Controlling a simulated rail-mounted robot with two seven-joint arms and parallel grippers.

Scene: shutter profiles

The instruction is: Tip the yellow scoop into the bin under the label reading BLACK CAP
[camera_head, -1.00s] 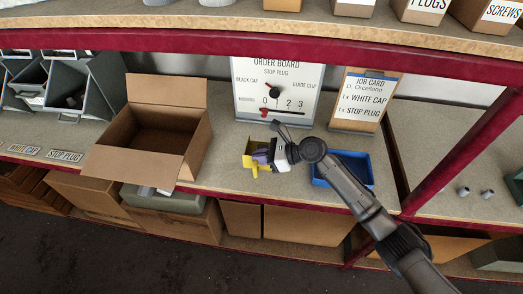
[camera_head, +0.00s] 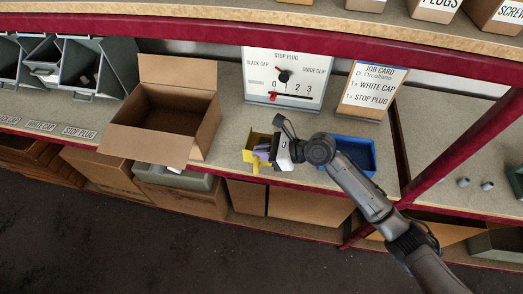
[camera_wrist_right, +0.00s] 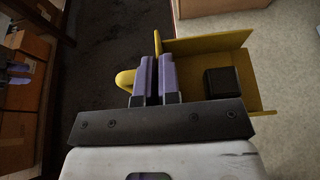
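The yellow scoop (camera_head: 249,157) is at the middle of the bench near its front edge, left of the blue tray. It also shows in the right wrist view (camera_wrist_right: 205,45), with a black block (camera_wrist_right: 217,82) in it. My right gripper (camera_head: 262,152) reaches it from the right. In the wrist view the purple fingers of my right gripper (camera_wrist_right: 156,78) are close together with a thin yellow part of the scoop between them. The scoop's rounded yellow end sticks out beyond the fingers. No bin label reading BLACK CAP is legible.
An open cardboard box (camera_head: 165,115) stands left of the scoop. Grey bins (camera_head: 85,65) are at far left, above labels WHITE CAP (camera_head: 41,126) and STOP PLUG (camera_head: 79,132). The order board (camera_head: 287,75), job card (camera_head: 370,90) and blue tray (camera_head: 352,152) are nearby. An upper shelf overhangs.

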